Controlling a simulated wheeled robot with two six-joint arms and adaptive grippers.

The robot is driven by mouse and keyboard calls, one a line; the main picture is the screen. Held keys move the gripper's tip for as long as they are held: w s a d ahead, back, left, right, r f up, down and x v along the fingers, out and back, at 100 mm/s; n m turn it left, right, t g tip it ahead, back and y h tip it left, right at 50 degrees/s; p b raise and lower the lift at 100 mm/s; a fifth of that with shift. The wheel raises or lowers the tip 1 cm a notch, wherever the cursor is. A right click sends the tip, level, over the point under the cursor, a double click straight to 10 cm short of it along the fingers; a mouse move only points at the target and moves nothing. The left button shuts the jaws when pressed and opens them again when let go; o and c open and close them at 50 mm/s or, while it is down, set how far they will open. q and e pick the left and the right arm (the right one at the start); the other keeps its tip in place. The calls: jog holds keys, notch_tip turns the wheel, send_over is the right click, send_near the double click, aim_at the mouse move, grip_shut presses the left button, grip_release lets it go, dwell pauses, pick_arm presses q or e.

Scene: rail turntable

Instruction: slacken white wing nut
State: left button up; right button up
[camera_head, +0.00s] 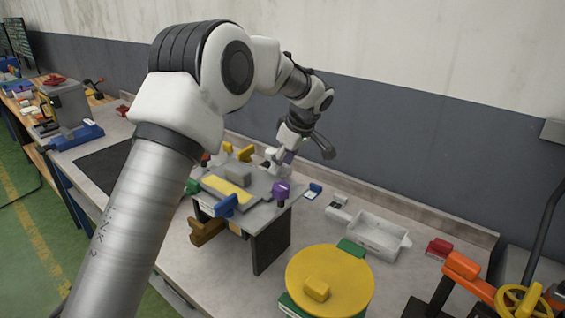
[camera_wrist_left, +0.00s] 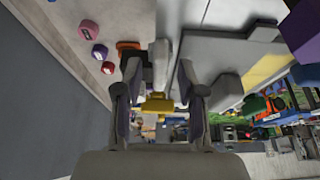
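A small table-like fixture (camera_head: 205,185) with a grey plate on top stands on the workbench, with coloured wing-shaped knobs around its edge. The white wing nut (camera_wrist_left: 158,62) is in the middle of the left wrist view; in the head view it is mostly hidden at the fixture's far edge by my gripper. My left gripper (camera_wrist_left: 158,70) is open, its two fingers on either side of the white nut with a visible gap each side. In the head view this gripper (camera_head: 284,157) is at the fixture's far side, pointing down. My right gripper is not in view.
A white tray (camera_head: 376,236) and a yellow round turntable (camera_head: 330,282) stand to the right. The wall runs behind the bench.

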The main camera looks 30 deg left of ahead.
pick_arm(q)
jog(key=v, duration=1.1)
jog(key=shift+r, duration=0.4)
jog(key=shift+d, duration=0.1)
